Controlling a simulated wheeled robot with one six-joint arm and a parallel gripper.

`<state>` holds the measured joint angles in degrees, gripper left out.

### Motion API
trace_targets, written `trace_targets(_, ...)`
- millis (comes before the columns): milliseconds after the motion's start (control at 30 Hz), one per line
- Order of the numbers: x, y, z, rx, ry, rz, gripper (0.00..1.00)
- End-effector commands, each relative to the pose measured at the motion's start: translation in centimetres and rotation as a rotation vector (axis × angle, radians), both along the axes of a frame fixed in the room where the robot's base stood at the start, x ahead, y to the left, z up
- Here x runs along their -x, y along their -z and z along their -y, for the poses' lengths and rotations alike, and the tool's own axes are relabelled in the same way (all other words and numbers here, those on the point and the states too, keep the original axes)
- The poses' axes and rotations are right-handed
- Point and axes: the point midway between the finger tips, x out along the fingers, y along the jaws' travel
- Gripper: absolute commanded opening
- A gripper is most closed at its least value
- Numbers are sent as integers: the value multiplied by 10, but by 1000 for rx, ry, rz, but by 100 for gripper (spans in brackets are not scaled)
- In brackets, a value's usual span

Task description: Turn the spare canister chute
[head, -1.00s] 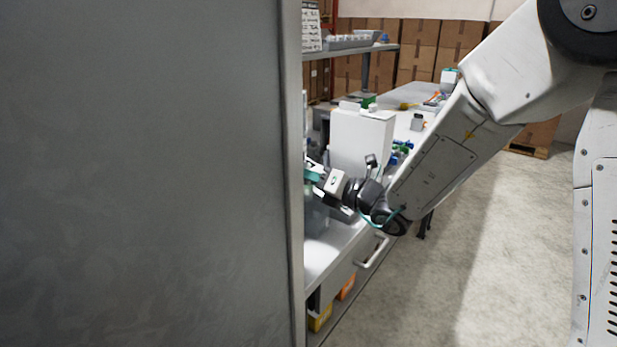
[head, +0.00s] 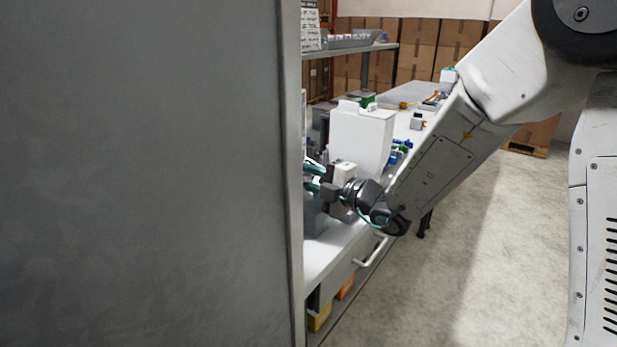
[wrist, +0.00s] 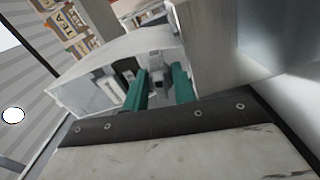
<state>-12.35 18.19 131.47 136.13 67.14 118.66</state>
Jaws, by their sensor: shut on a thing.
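My gripper (head: 309,178) reaches over the bench at the left, with its teal fingertips partly hidden behind a large grey panel. In the wrist view my gripper (wrist: 160,78) has its two teal fingers close together on a small grey piece (wrist: 158,83), which I take to be the spare canister chute. Most of the chute is hidden by the fingers. Behind it is a pale, curved housing (wrist: 75,97) with a recess holding white and dark parts. The picture is strongly tilted there, so the chute's angle cannot be told.
The grey panel (head: 145,180) fills the left and blocks the view. A white box-shaped container (head: 362,137) stands on the bench (head: 325,258) close beyond my wrist. A drawer handle (head: 370,252) juts from the bench front. The floor (head: 490,250) at right is clear.

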Motion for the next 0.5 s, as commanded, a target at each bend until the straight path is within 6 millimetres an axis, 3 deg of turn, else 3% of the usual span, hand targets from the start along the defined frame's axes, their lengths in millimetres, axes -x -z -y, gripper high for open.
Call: trace_targets(500, 0, 2, 0, -201, 1, -258, 4)
